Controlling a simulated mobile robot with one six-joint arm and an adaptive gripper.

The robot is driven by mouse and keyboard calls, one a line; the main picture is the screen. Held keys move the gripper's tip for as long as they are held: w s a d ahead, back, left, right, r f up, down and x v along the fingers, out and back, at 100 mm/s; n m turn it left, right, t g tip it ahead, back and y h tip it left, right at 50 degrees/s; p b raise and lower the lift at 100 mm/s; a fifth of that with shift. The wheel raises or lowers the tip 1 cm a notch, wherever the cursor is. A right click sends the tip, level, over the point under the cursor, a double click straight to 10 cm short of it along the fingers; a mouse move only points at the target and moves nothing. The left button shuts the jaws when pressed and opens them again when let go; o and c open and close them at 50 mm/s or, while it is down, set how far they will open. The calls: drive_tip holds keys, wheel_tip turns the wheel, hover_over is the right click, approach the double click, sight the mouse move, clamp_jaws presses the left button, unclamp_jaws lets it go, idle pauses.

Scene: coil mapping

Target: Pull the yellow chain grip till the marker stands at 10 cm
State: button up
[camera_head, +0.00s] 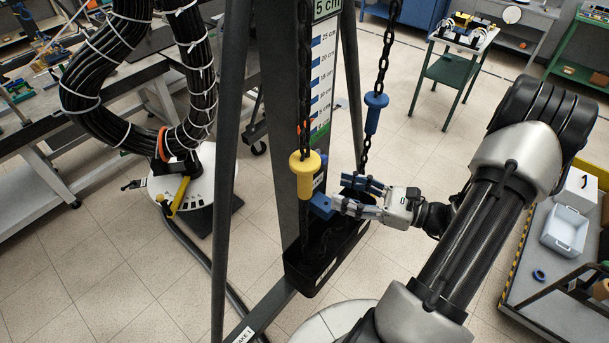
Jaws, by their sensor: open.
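The yellow chain grip (305,174) hangs upright on a black chain, left of the scale, above a black bin. My gripper (342,195) comes in from the right with its blue-tipped fingers open. The lower fingertip is close to the lower right side of the yellow grip; I cannot tell whether it touches. A blue chain grip (373,113) hangs on a second chain, higher and to the right.
A black bin (312,270) sits below. A green trolley (455,72) stands behind, and a cart with white bins (567,228) is at right.

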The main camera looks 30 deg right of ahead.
sight(305, 179)
drive_tip(key=p+x, duration=0.1)
drive_tip(key=x, duration=0.9)
drive_tip(key=shift+w+a+p, duration=0.3)
drive_tip(key=shift+c, duration=0.5)
clamp_jaws()
